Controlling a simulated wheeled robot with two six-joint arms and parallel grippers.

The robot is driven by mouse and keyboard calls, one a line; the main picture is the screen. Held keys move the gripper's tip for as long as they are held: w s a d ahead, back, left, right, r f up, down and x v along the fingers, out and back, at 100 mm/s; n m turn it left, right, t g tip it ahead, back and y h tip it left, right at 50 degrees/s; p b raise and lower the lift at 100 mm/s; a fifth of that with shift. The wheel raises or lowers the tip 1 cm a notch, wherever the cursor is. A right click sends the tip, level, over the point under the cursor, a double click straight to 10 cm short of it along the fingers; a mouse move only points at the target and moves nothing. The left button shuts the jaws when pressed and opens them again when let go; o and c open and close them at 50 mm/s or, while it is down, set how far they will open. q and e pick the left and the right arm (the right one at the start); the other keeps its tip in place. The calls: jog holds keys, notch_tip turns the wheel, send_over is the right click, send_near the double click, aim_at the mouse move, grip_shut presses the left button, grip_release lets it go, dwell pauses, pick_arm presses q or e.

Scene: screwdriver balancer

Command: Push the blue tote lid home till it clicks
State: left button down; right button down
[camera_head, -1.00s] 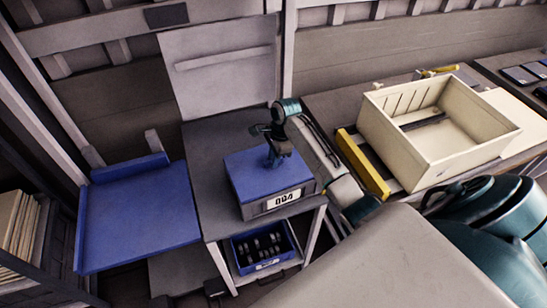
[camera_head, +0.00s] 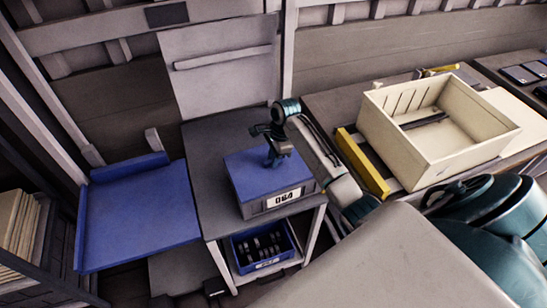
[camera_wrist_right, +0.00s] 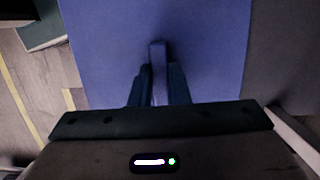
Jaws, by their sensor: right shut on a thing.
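The blue tote lid (camera_head: 245,170) lies on top of the grey tote (camera_head: 256,208), which has a white label on its front and stands on the dark bench top. I cannot tell whether the lid is seated all the way round. My right gripper (camera_head: 274,159) is over the lid, pointing down. In the right wrist view the flat blue lid (camera_wrist_right: 105,50) fills the middle, and my right gripper (camera_wrist_right: 158,75) is shut on an upright bar-like handle (camera_wrist_right: 158,58) on it. The lid's edges nearest the wrist are hidden. My left gripper is not in view.
A blue bin (camera_head: 262,247) with dark items sits on the shelf below. A blue panel (camera_head: 138,215) lies to the left. At right, a cream crate (camera_head: 437,160) and a yellow bar (camera_head: 364,165) occupy the other table. The bench top (camera_head: 208,150) behind the tote is clear.

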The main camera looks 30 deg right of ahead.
jog(key=shift+s+f, duration=0.1)
jog(key=shift+f, duration=0.1)
jog(key=c, duration=1.3)
grip_release()
jog(key=b+v, duration=0.2)
jog(key=v, duration=0.5)
jog(key=shift+r+b, duration=0.3)
jog(key=shift+r, duration=0.05)
jog(key=shift+p+v, duration=0.3)
jog(key=shift+v, duration=1.35)
